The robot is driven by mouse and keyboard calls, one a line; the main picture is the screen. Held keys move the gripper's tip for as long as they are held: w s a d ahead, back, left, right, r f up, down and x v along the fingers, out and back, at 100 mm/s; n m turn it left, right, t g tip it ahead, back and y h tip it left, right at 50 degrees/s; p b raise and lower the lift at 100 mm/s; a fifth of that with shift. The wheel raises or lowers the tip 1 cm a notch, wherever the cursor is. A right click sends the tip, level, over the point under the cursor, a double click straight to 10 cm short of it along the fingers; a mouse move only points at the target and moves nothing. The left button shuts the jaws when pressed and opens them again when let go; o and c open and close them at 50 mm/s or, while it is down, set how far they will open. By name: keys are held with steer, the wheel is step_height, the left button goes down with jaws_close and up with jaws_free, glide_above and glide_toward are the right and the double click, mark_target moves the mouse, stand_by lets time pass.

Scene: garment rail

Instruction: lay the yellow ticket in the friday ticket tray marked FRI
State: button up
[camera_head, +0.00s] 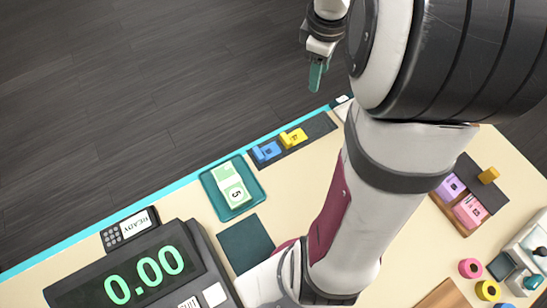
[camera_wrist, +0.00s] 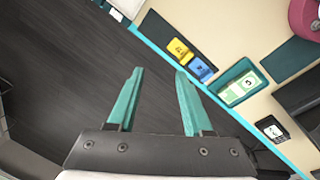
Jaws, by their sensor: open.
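A yellow ticket-like piece (camera_head: 293,138) with a dark mark lies beside a blue one (camera_head: 267,152) on a dark strip tray (camera_head: 316,127) near the counter's teal edge. In the wrist view the yellow piece (camera_wrist: 180,50) and the blue piece (camera_wrist: 201,69) show just beyond the fingertips. My gripper (camera_head: 316,75) is in the air over the dark floor, outside the counter edge. In the wrist view its teal fingers (camera_wrist: 159,72) are apart with nothing between them. I cannot read a FRI mark on any tray.
A teal tray (camera_head: 216,201) holds green notes. A dark mat (camera_head: 246,244), a register (camera_head: 70,296) and a card reader (camera_head: 130,228) are nearby. My arm hides the counter's middle.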

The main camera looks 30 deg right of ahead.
steer(key=s+a+m+y, duration=0.1)
steer(key=s+a+m, duration=0.5)
steer(key=a, duration=0.6)
steer(key=s+a+m+g+y, duration=0.1)
steer(key=s+a+m+y, duration=0.1)
steer(key=s+a+m, duration=0.4)
steer(key=s+a+f, duration=0.1)
steer(key=s+a, duration=0.4)
steer(key=a, duration=0.1)
steer(key=shift+a, duration=0.25)
